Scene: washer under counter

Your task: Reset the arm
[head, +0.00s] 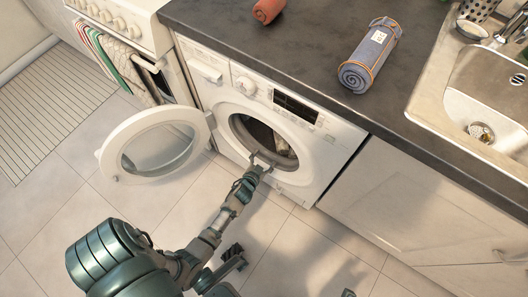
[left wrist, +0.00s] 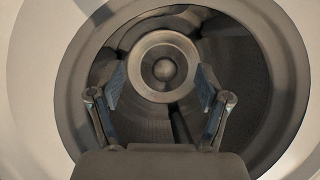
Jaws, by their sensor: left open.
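My left arm reaches from the bottom of the head view toward the washer (head: 320,150). Its gripper (head: 260,160) is in front of the washer's open drum opening (head: 240,128), at the lower rim. In the left wrist view the left gripper (left wrist: 160,95) has its two fingers spread wide with nothing between them. The drum interior (left wrist: 245,65) and its round centre hub (left wrist: 163,68) lie beyond the fingers. The washer door (head: 190,160) stands open to the left.
A rolled grey-blue towel (head: 370,55) and a red rolled item (head: 268,10) lie on the dark counter (head: 310,45). A sink (head: 490,90) is at right. An oven with hanging towels (head: 112,60) stands at left. Tiled floor (head: 90,215) is open at lower left.

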